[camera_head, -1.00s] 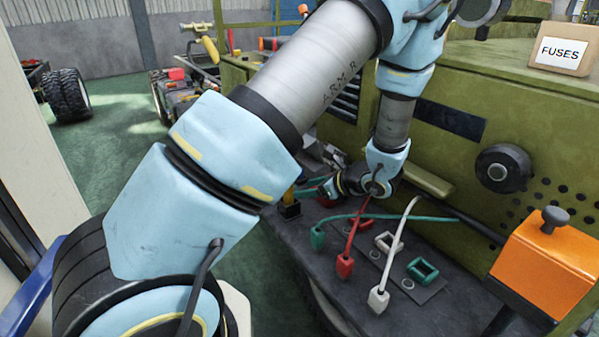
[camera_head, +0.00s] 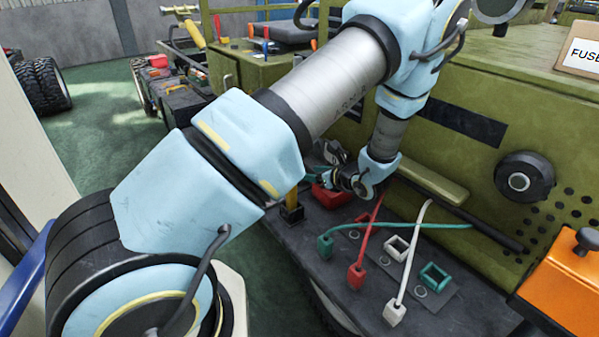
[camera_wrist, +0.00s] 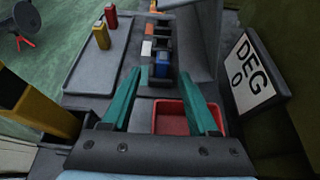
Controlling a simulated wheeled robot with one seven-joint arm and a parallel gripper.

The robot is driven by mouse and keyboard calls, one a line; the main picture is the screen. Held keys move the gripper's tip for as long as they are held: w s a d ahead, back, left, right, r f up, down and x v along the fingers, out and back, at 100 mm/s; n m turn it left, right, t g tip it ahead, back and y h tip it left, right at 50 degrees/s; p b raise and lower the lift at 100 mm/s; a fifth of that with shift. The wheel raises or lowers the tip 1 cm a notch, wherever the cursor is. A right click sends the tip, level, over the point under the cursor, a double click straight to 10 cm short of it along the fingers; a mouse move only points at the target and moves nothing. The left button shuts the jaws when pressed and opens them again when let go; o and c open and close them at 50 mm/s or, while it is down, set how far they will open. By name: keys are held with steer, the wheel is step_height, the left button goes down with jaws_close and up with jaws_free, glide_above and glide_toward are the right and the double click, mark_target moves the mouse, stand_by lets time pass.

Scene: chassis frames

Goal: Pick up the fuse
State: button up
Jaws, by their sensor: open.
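My gripper (camera_wrist: 160,84) shows in the wrist view with its two teal fingers apart and nothing between them. Beyond the fingertips is a dark holder with a blue block (camera_wrist: 162,64), a white block (camera_wrist: 146,48) and an orange block (camera_wrist: 150,29) in a row. The blue block is nearest the fingers and apart from them. I cannot tell for certain which piece is the fuse. In the head view, a box (camera_head: 592,50) marked with fuse lettering sits on the green machine, cut by the right edge.
A red bin (camera_wrist: 172,124) lies under the right finger. A grey tray (camera_wrist: 84,78) holds a yellow piece (camera_wrist: 101,36) and a red piece (camera_wrist: 111,17). A lettered sign (camera_wrist: 252,75) stands right. Cables with red, white and green plugs cross the dark ledge (camera_head: 455,312).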

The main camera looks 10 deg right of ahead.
steer(key=p+x, duration=0.3)
steer(key=x, duration=0.1)
steer(key=shift+w, duration=0.4)
steer(key=shift+w+a+f, duration=0.1)
steer(key=shift+w+f, duration=0.1)
steer(key=shift+f, duration=0.1)
steer(key=shift+c, duration=0.2)
jaws_close()
